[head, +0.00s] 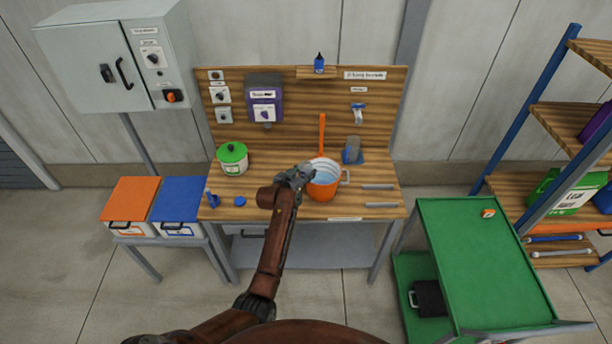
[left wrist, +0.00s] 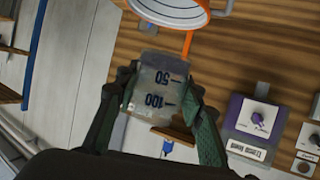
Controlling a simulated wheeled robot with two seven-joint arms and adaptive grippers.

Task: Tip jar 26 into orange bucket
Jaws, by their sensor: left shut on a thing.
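My left gripper (head: 297,176) is at the bucket's left rim in the head view. In the left wrist view the fingers (left wrist: 160,112) are shut on a clear jar (left wrist: 158,85) with dark 50 and 100 marks. The marks and the panel labels both appear upside down there, so the jar looks roughly upright. No number 26 is readable. My right gripper is not in view.
A green-lidded pot (head: 233,160) stands left on the bench, with small blue parts (head: 240,201) in front. A grey-blue container (head: 351,150) stands behind the bucket. An orange handle (head: 322,133) rises behind the rim. A green cart (head: 470,260) is at the right.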

